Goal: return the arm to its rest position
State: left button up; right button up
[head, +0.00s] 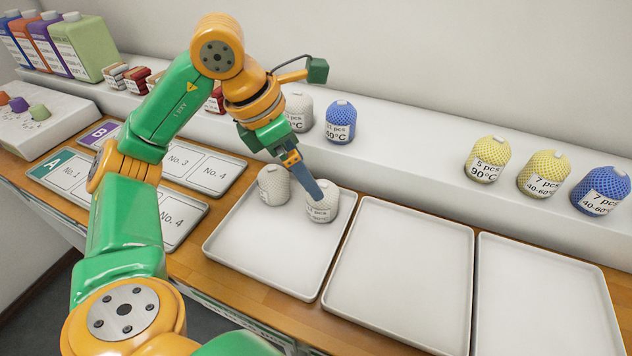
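My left arm reaches in from the lower left over the worktop. My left gripper (314,192) points down at a white net bag (322,211) with a printed label, which stands in the left tray (262,262). The blue finger overlaps the bag's top in the picture. The fingers show nearly edge-on, so I cannot tell whether they are apart or touch the bag. A second white net bag (273,185) stands beside it in the same tray. My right gripper is not in view.
Two empty trays, a middle one (400,270) and a right one (545,300), lie alongside. On the back ledge stand a blue bag (340,122), a white bag (299,112), yellow bags (488,160) and another blue bag (601,191). Numbered boards (205,170) and bottles (82,45) are left.

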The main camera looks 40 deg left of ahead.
pick_arm(q)
jog(key=shift+v, duration=1.4)
